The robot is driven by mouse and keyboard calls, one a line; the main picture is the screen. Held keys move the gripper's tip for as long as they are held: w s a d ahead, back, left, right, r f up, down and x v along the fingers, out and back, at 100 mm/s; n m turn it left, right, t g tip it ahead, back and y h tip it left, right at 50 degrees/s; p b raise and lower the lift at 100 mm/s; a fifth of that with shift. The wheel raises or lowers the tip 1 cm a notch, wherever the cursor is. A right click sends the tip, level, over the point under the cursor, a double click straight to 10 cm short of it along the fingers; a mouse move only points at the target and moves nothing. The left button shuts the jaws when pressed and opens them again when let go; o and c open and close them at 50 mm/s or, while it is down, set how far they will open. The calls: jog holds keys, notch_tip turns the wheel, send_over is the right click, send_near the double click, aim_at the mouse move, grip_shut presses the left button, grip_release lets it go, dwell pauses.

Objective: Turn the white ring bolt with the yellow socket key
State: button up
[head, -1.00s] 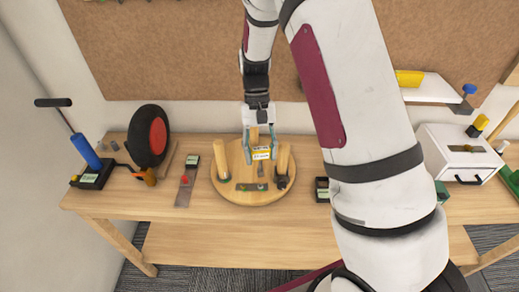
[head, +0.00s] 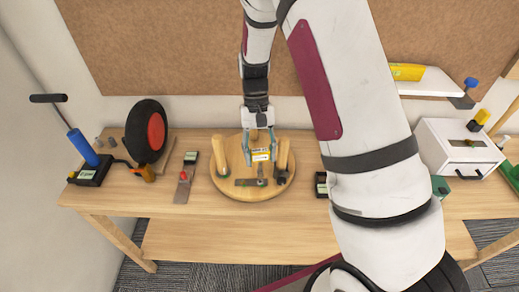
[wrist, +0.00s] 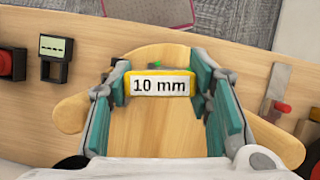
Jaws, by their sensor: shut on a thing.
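My gripper (head: 259,144) is over the upturned round wooden stool (head: 224,187), between its upright legs. It is shut on the yellow socket key (wrist: 160,86), which shows a white "10 mm" label between the teal fingers in the wrist view. In the head view the key (head: 261,155) is a small yellow and white block. I cannot make out the white ring bolt; the key and fingers may hide it. Whether the key's lower end touches anything cannot be told.
A blue pump (head: 84,150) and a black wheel with a red hub (head: 148,132) stand at the left. A metal plate with a red knob (head: 184,184) lies left of the stool. A white drawer box (head: 455,150) is at the right. The bench front is clear.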

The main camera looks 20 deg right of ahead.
aim_at(260, 161)
jog(key=shift+f+b, duration=0.4)
jog(key=shift+f, duration=1.3)
jog(key=m+y, duration=0.1)
jog(key=m, duration=0.2)
jog(key=shift+d, duration=0.1)
jog(key=m, duration=0.2)
jog(key=m+t+y+p, duration=0.1)
jog(key=m, duration=0.1)
jog(key=shift+r+m+y, duration=0.1)
jog(key=shift+m+y, duration=0.2)
jog(key=m+t+p, duration=0.1)
jog(key=m+t, duration=0.1)
jog(key=m, duration=0.2)
jog(key=shift+s+m+y, duration=0.1)
jog(key=shift+m+y, duration=0.3)
jog(key=shift+m+t+p, duration=0.5)
jog(key=shift+m, duration=0.7)
